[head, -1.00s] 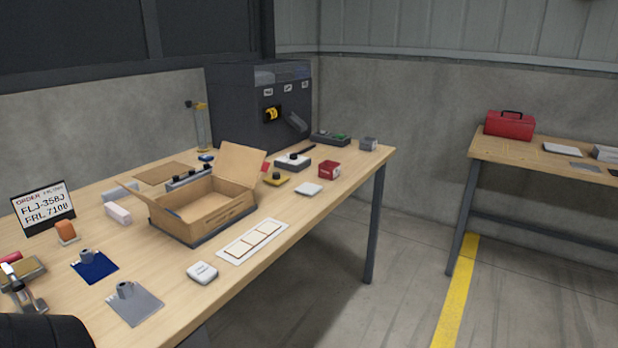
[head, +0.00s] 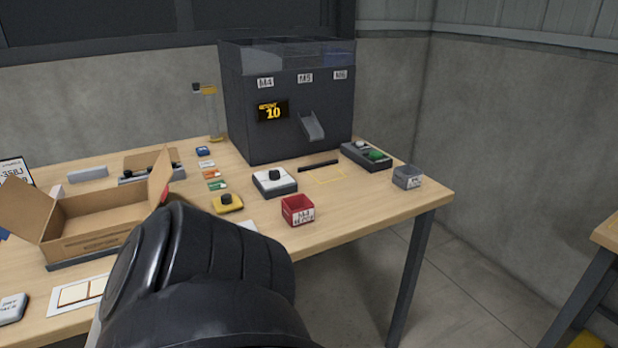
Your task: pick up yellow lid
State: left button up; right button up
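The yellow lid (head: 228,204), a flat yellow piece with a black knob on top, lies on the wooden table in the head view. It is left of the red bin (head: 297,210) and in front of the small coloured cards. A black link of one of my arms rises from the bottom just in front of the lid. The link hides part of the table and of a white piece. Neither of my grippers is in view.
A white-topped grey box with a black knob (head: 274,182) stands close right of the lid. The open cardboard box (head: 100,218) is at the left. The dark feeder machine (head: 290,110) stands behind. A grey bin (head: 407,177) is near the table's right end.

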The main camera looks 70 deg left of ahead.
aim_at(226, 203)
jog(key=i, duration=1.45)
jog(key=u, duration=2.8)
